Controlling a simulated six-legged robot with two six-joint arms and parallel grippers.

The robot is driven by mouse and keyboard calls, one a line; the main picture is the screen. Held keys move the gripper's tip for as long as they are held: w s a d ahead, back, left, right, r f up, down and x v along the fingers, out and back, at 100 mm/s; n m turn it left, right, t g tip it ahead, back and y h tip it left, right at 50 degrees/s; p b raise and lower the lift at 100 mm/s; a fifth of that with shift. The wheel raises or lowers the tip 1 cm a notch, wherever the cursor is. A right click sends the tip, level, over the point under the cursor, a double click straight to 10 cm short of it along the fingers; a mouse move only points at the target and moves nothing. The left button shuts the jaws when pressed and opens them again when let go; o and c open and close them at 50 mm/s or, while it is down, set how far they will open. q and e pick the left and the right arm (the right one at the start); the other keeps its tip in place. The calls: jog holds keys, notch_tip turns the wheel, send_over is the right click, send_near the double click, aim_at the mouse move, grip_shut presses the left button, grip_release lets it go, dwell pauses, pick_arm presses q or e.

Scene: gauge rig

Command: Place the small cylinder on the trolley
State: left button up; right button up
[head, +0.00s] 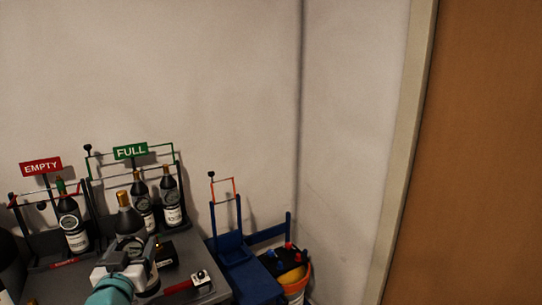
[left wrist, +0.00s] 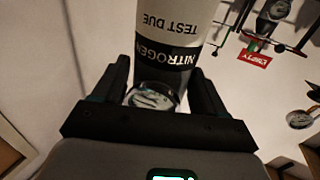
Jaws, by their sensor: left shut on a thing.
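My left gripper (head: 123,262) is shut on a small cylinder (head: 128,222), dark with a brass top, in the head view. Its lower part is hidden behind my gripper and wrist. In the left wrist view the fingers (left wrist: 160,82) stand either side of the cylinder (left wrist: 172,50), whose black and white label reads NITROGEN, TEST DUE. The blue trolley (head: 233,247), with a thin orange-red frame on its upright, stands to the right of the grey bench, apart from the held cylinder. My right gripper is not in view.
A FULL rack (head: 131,151) holds dark cylinders (head: 170,198) behind my gripper. An EMPTY rack (head: 41,166) with a cylinder (head: 72,222) stands left. A red-handled tool (head: 180,287) lies on the grey bench (head: 211,294). An orange-rimmed bucket (head: 296,287) stands right of the trolley.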

pick_arm(q)
jog(key=s+d+f+m+h, duration=0.1)
jog(key=s+d+f+h, duration=0.15)
jog(key=d+f, duration=0.4)
jog(key=s+d+f+m+h, duration=0.1)
jog(key=s+d+f, duration=0.25)
jog(key=f, duration=0.65)
notch_tip(320, 180, up, 6)
jog(key=p, duration=0.6)
jog(key=shift+d+p, duration=0.35)
jog(key=shift+w, duration=0.2)
